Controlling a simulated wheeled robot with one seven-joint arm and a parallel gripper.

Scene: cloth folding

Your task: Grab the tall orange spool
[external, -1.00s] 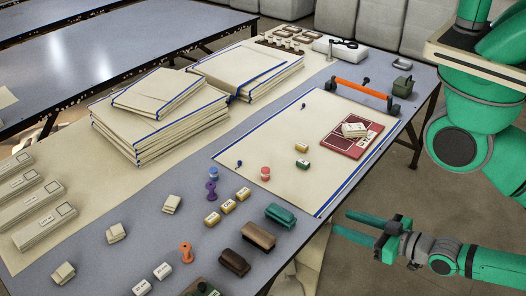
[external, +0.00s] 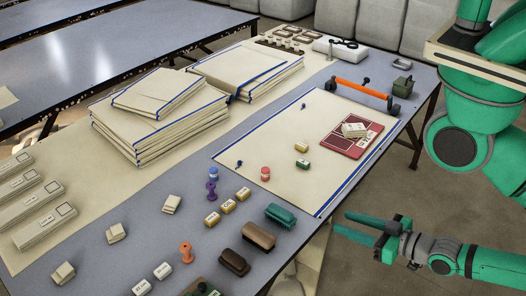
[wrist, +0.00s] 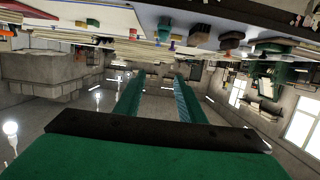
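The tall orange spool (external: 186,252) stands upright on the grey table near its front edge, in the lower middle of the external view. It is left of the dark brown block. My gripper (external: 339,222) is off to the right, beyond the table's edge, with its fingers pointing left. The two green fingers are apart with nothing between them. In the wrist view my gripper (wrist: 157,85) also shows open and empty, the fingers reaching toward the room below the tabletop. I cannot make out the orange spool clearly in the wrist view.
A purple spool (external: 211,190) and a red-pink spool (external: 265,173) stand farther back. A dark brown block (external: 234,262), a brown block (external: 259,235) and a green block (external: 281,214) line the near edge. Folded cloth stacks (external: 160,118) lie behind. White labelled pieces (external: 163,270) sit beside the orange spool.

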